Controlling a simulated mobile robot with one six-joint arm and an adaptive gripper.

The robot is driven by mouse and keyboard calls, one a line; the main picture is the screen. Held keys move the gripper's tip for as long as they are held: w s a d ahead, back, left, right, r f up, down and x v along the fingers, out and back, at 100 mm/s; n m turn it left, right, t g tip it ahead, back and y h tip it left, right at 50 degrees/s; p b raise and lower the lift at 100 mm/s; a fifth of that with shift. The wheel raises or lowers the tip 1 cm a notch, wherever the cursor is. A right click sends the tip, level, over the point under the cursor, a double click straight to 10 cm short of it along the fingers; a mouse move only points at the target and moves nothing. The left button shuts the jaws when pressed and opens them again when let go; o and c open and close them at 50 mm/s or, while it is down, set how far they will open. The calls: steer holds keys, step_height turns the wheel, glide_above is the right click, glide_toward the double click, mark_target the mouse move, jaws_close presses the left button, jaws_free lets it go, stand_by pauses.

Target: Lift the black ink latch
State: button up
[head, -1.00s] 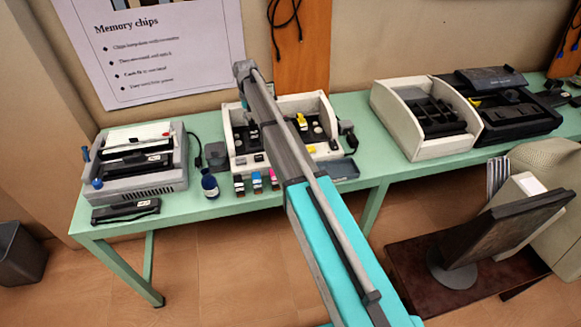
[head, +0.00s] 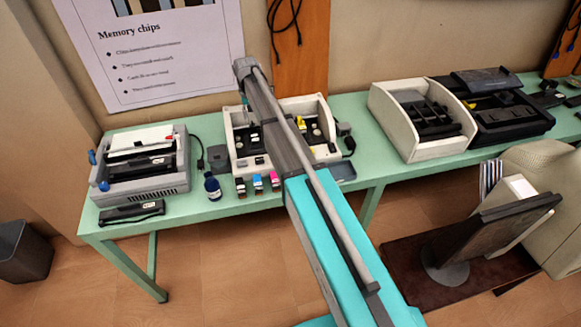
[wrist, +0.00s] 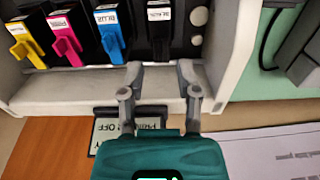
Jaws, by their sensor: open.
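The black ink latch (wrist: 160,47) is a dark tab under a white-labelled cartridge, at the right end of a row of latches in the wrist view. Beside it are the blue latch (wrist: 112,45), the magenta latch (wrist: 66,45) and the yellow latch (wrist: 24,48). My gripper (wrist: 159,70) is open and empty. Its two grey fingertips lie just below the black latch in the picture, one to each side; I cannot tell whether they touch anything. In the head view the white printer housing (head: 229,146) is partly covered by my arm, and my gripper cannot be made out there.
Loose cartridges (head: 257,183) and a dark bottle (head: 212,187) stand before the printer on the green table (head: 215,208). A grey machine (head: 140,185) is at left, a white open-topped box (head: 440,147) at right. The housing's pale ledge (wrist: 60,103) lies close to my fingers.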

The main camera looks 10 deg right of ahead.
steer(key=shift+r+p, duration=4)
steer(key=shift+r, duration=0.35)
steer(key=s+d+f+b, duration=0.2)
steer(key=s+f+b, duration=0.2)
steer(key=s, duration=0.5)
steer(key=s+d+f+b, duration=0.3)
steer(key=s+f+b, duration=0.1)
steer(key=s, duration=0.5)
steer(key=s+d+f+b, duration=0.3)
steer(key=s+f+b, duration=0.1)
steer(key=s, duration=0.5)
steer(key=shift+s+f+b, duration=0.3)
steer(key=shift+f, duration=0.05)
steer(key=s+d, duration=0.1)
steer(key=s, duration=0.5)
steer(key=shift+s+d, duration=0.15)
steer(key=shift+s, duration=0.1)
